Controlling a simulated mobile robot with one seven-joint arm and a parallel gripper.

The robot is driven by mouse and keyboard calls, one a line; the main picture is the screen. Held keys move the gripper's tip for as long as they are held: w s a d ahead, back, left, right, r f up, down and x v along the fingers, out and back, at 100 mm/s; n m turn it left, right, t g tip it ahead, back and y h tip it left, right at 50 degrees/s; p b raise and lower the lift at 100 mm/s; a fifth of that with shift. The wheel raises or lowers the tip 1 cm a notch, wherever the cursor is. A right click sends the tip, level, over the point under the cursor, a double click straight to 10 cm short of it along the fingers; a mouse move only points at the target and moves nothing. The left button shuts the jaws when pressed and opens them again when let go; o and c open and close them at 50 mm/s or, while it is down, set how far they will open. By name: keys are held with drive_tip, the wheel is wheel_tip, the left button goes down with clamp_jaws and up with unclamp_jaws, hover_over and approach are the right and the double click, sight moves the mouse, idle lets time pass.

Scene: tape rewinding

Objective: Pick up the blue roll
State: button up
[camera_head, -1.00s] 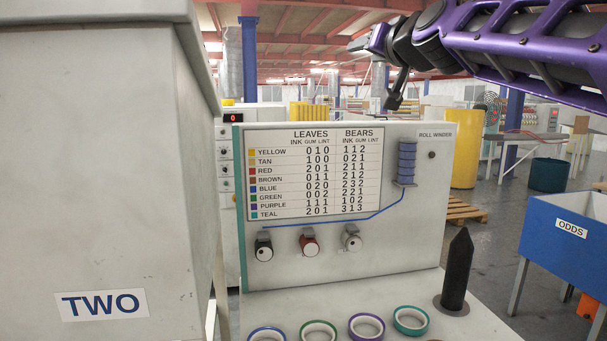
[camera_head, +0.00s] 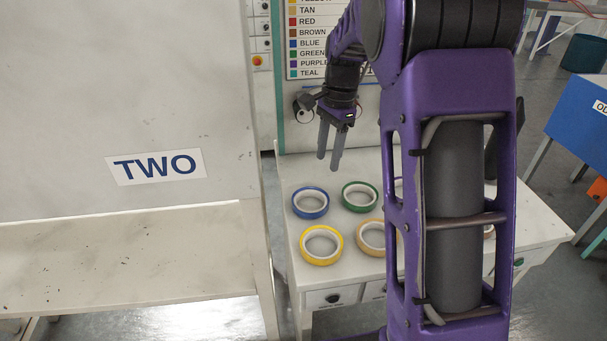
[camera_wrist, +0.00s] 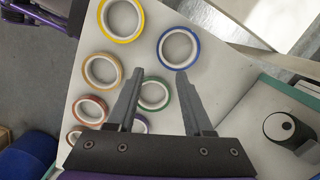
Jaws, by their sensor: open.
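The blue roll (camera_head: 310,203) lies flat on the white worktop, left of the green roll (camera_head: 360,196) and behind the yellow roll (camera_head: 321,245). In the wrist view the blue roll (camera_wrist: 178,48) is beyond my fingertips, a little to the right of centre. My gripper (camera_head: 329,163) hangs above the worktop, above and just behind the blue and green rolls. It is open and empty, and its fingers (camera_wrist: 158,80) stand apart with the green roll (camera_wrist: 154,95) below and between them. The fingers appear clear of every roll.
A tan roll (camera_head: 372,236) lies beside the yellow one. More rolls are partly hidden by my arm in the head view.

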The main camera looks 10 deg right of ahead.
drive_tip(key=b, duration=0.1)
hover_over(320, 211)
drive_tip(key=f, duration=1.1)
drive_tip(key=shift+w+d, duration=0.15)
drive_tip(key=shift+w, duration=0.05)
wheel_tip(320, 211, down, 5)
drive_tip(key=shift+s+f+b, duration=0.1)
drive_tip(key=shift+s+b, duration=0.05)
drive_tip(key=shift+b, duration=0.35)
clamp_jaws()
